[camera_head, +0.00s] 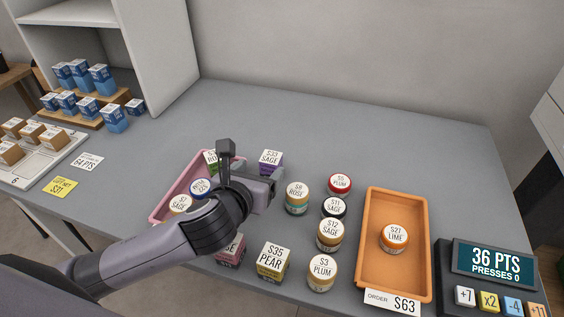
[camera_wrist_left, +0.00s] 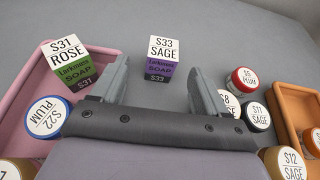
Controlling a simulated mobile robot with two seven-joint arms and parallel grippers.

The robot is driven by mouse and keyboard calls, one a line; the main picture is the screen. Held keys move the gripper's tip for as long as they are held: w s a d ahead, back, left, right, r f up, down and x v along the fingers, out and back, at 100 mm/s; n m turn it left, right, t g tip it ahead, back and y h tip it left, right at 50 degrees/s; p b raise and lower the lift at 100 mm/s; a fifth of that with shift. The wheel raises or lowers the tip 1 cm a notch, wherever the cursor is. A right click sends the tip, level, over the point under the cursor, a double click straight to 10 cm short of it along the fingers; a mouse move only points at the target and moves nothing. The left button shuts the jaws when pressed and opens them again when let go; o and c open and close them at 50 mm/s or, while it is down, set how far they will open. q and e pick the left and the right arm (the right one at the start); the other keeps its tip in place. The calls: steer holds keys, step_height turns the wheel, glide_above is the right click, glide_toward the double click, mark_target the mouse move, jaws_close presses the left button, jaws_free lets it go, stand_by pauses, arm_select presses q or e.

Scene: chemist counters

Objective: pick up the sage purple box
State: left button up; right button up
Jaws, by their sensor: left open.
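The sage purple box (camera_head: 270,160) stands upright on the grey counter, its white top marked S33 SAGE. In the head view my left gripper partly covers it from the front. In the left wrist view the purple box (camera_wrist_left: 163,62) shows upright, just beyond and between the two fingertips. My left gripper (camera_head: 258,172) is open and empty; its fingers (camera_wrist_left: 157,82) point toward the box without visibly touching it. My right gripper is in neither view.
A pink tray (camera_head: 160,205) with jars and a green rose box (camera_wrist_left: 72,65) is left of the box. The counter behind is clear.

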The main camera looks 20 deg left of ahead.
mark_target(268, 165)
arm_select(q)
steer(key=shift+d+f+b+x, duration=0.1)
steer(key=shift+b+x, duration=0.2)
steer(key=shift+x, duration=1.5)
steer(key=shift+d+f+b+x, duration=0.1)
steer(key=shift+b+x, duration=0.15)
steer(key=shift+x, duration=1.5)
steer(key=shift+s, duration=0.1)
steer(key=c, duration=1.1)
